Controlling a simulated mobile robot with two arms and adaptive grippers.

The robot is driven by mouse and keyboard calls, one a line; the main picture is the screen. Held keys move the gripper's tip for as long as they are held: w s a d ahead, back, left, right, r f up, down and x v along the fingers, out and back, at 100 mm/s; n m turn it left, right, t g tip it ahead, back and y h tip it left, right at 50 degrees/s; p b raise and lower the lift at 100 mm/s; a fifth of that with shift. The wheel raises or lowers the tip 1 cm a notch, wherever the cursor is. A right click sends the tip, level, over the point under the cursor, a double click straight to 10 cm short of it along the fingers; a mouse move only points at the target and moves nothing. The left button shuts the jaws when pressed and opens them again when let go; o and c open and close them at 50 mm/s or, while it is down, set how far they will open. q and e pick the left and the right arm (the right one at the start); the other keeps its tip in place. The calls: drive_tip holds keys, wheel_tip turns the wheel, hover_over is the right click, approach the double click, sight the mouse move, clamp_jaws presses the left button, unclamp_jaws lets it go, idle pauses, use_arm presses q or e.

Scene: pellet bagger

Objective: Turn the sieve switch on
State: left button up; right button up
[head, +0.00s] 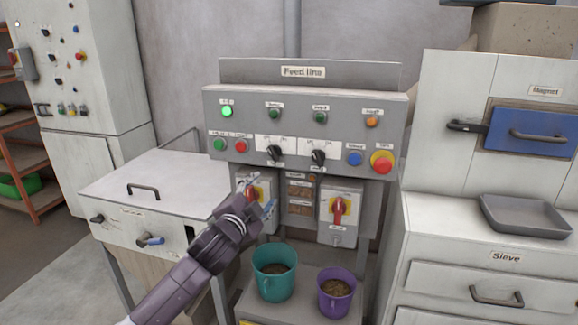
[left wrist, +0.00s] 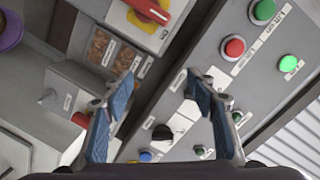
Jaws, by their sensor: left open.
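Two rotary switches with red handles on yellow plates hang under the Feed line panel: a left one (head: 252,194) and a right one (head: 339,209). Their small labels are too blurred to read, so I cannot tell which is the sieve switch. The right handle stands upright. My left gripper (head: 258,196) is in front of the left switch and partly hides it. In the left wrist view the gripper (left wrist: 157,86) is open with nothing between its blue pads; the left switch (left wrist: 152,12) shows at the top, outside the fingers. My right gripper is out of view.
The panel (head: 310,95) above carries several buttons, two black knobs and a red emergency stop (head: 382,162). A teal bucket (head: 275,278) and a purple bucket (head: 337,296) stand below.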

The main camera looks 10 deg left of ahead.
use_arm(q)
drive_tip(key=t, duration=0.1)
approach(274, 155)
drive_tip(key=w, duration=0.2)
drive_tip(key=shift+m, duration=0.5)
drive_tip(key=w+p, duration=0.1)
drive_tip(key=w, duration=0.5)
drive_tip(key=shift+w, duration=0.65)
drive_tip(key=shift+f, duration=0.1)
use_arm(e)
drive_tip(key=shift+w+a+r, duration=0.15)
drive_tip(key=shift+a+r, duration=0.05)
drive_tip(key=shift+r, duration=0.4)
use_arm(q)
drive_tip(key=c, duration=1.2)
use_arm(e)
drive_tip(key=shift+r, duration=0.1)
